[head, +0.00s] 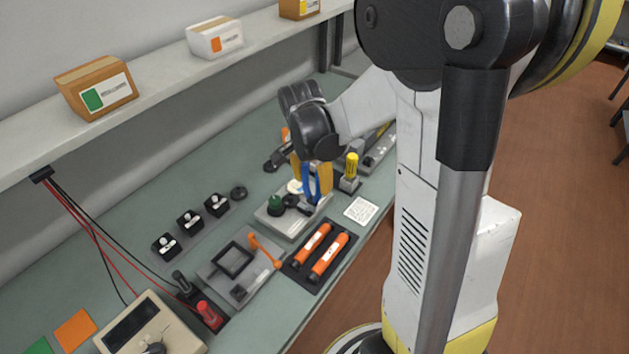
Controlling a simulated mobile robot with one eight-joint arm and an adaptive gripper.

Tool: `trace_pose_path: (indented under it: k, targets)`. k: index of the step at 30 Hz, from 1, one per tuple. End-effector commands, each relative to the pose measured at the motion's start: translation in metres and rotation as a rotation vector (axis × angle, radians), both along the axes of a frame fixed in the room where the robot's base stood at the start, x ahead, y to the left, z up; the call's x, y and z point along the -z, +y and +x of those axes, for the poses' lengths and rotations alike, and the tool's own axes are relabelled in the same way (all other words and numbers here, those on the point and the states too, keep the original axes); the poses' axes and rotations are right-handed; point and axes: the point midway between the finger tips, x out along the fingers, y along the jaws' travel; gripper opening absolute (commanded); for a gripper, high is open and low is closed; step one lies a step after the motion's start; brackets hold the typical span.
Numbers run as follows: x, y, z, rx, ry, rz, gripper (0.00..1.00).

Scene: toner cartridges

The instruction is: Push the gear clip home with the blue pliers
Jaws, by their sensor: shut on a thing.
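My gripper (312,172) points down above the middle of the bench, with its yellow fingers shut on the blue pliers (311,184). The pliers hang upright, and their lower end is over or close to the light grey fixture (272,225). The fixture carries a green knob (275,203) and dark round parts (291,201). I cannot make out the gear clip at this size. I cannot tell whether the plier tips touch anything.
A yellow-handled tool (351,166) stands in a holder right of the gripper. A white printed card (361,211) and a black tray (299,270) with two orange cylinders (329,256) lie nearer. A shelf with boxes (97,91) runs above the bench.

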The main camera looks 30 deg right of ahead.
Motion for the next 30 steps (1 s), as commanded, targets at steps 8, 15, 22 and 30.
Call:
trace_pose_path:
  k: [8,15,22,30]
  targets:
    - [-0.0001,0.0016,0.0049,0.000,-0.002,0.001,0.12]
    - [0.0000,0.0028,0.0081,0.000,-0.002,0.001,0.12]
    - [-0.0001,0.0038,0.0103,0.001,-0.001,0.000,0.12]
    - [-0.0001,0.0035,0.0096,0.000,-0.001,0.000,0.12]
